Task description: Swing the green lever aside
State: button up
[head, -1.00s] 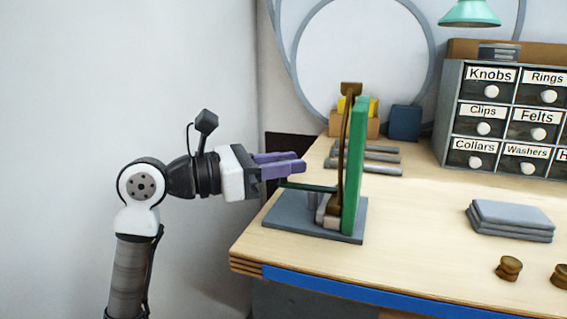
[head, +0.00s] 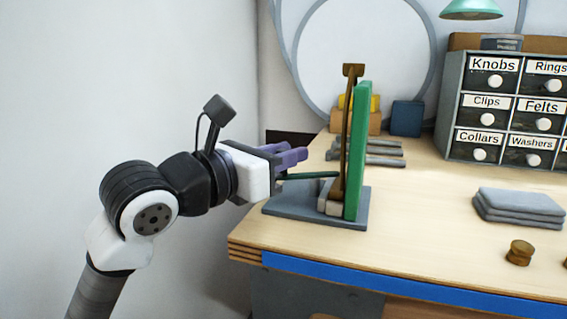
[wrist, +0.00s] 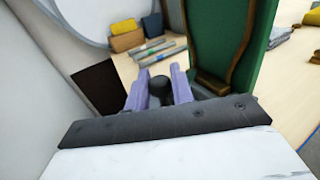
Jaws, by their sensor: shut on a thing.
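The green lever (head: 312,176) is a thin dark green bar in the head view. It reaches left from an upright green panel (head: 357,150) with a brown curved strip (head: 346,125) on its left face. The panel stands on a grey base plate (head: 290,205) at the table's left end. My gripper (head: 296,158), with purple fingers, is left of the panel and shut on the lever's free end. In the wrist view, a dark round piece (wrist: 162,88) sits between the fingers (wrist: 161,75); the lever's length is hidden there.
Grey bars (head: 370,152), a yellow block (head: 366,103) and a blue block (head: 406,117) lie behind the panel. A labelled drawer cabinet (head: 450,100) stands at the back right. Grey folded pads (head: 520,205) and a brass knob (head: 520,252) lie right. The table's middle is clear.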

jog(key=n+t+y, duration=0.1)
jog(key=s+n+t+y+b, duration=0.1)
jog(key=y+b, duration=0.1)
jog(key=shift+s+d+f+n+t+y, duration=0.2)
jog(key=shift+d+f+n+t+y, duration=0.05)
jog(key=shift+n+t+y, duration=0.15)
jog(key=n+y+b, duration=0.1)
jog(key=n+t+y+b, duration=0.1)
jog(key=y+b, duration=0.1)
jog(key=s+n+t+y+b, duration=0.1)
jog(key=y+b, duration=0.1)
jog(key=shift+s+d+f+n, duration=0.1)
jog(key=shift+d+n, duration=0.2)
jog(key=shift+d, duration=0.1)
jog(key=n+y+b, duration=0.2)
jog(key=y, duration=0.1)
jog(key=d+y+b, duration=0.1)
jog(key=b, duration=0.1)
jog(key=shift+s+n+y, duration=0.3)
jog(key=shift+s+n, duration=0.1)
jog(key=shift+s+d+r+n+y+b, duration=0.1)
jog(key=shift+d+r+n+y+b, duration=0.05)
jog(key=shift+n+y+b, duration=0.45)
jog(key=shift+s+d+r+n+y+b, duration=0.1)
jog(key=shift+n+y+b, duration=0.3)
jog(key=shift+y+b, duration=0.35)
jog(key=shift+r+y, duration=0.1)
jog(key=shift+y, duration=0.15)
jog(key=o, duration=0.9)
jog(key=shift+w, duration=0.1)
